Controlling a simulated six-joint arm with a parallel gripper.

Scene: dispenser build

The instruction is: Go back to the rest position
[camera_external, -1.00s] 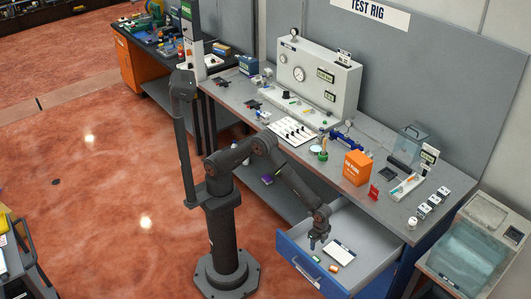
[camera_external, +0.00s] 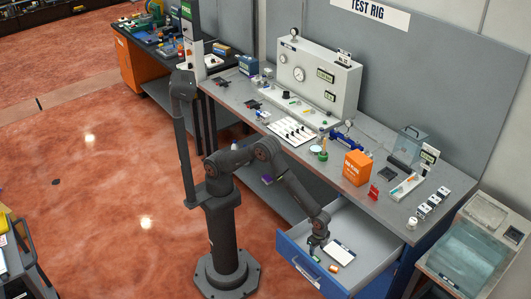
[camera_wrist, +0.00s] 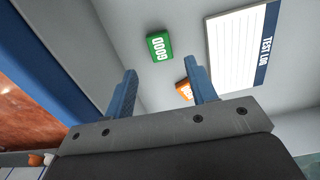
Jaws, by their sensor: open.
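My gripper (camera_external: 314,249) is over the open blue drawer (camera_external: 297,264) at the front of the bench. In the wrist view its two blue fingers (camera_wrist: 163,88) are apart with nothing held between them. A green block marked GOOD (camera_wrist: 159,47) lies on the drawer floor ahead of the fingertips. An orange block (camera_wrist: 185,90) lies beside it, partly hidden by the right finger. A white card marked TEST LOG (camera_wrist: 237,48) lies to the right of the blocks, and it also shows in the external view (camera_external: 341,252).
The grey bench top (camera_external: 237,95) stands above and behind the drawer. It carries an orange box (camera_external: 357,167), a gauge panel (camera_external: 320,78) and small parts. A grey cabinet (camera_external: 472,248) stands to the right. The red floor left of my base is open.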

